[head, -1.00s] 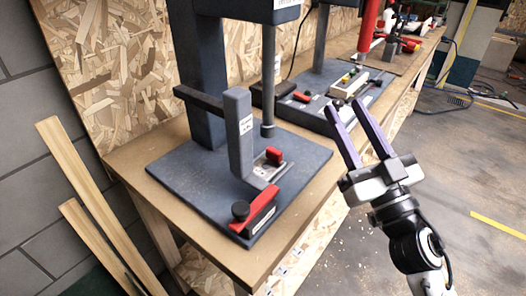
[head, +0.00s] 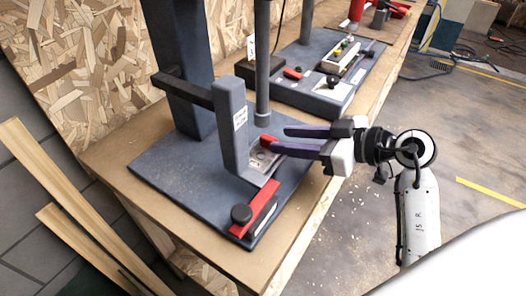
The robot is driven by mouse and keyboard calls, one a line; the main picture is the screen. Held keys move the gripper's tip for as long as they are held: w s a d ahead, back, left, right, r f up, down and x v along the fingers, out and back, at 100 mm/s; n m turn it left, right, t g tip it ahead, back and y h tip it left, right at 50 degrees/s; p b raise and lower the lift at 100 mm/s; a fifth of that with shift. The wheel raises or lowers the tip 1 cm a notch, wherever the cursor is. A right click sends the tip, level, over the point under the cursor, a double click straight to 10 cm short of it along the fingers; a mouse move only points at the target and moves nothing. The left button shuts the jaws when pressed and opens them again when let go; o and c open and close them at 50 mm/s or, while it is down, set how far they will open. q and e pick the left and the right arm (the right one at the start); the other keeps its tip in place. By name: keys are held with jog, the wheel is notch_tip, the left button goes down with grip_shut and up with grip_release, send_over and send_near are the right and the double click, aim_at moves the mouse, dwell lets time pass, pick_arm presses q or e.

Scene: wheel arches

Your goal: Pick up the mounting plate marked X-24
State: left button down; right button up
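A small grey metal plate (head: 260,160) lies on the dark base of the near press, beside a grey upright bracket. It may be the mounting plate, but I cannot read X-24 on it. A red part (head: 268,142) stands at its far edge. My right gripper (head: 279,140) reaches in from the right, its two purple fingers apart and pointing left. The fingertips are at the red part and over the plate's far right side in the picture. I cannot tell whether they touch. My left gripper is not in view.
The grey bracket (head: 232,125) carries a label too small to read. A red clamp with a black knob (head: 250,213) sits at the base's front. A second press base (head: 318,75) stands farther back on the wooden bench (head: 192,232).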

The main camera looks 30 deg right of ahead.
aim_at(271, 138)
jog(key=x, duration=0.6)
jog(key=shift+c, duration=0.3)
grip_shut()
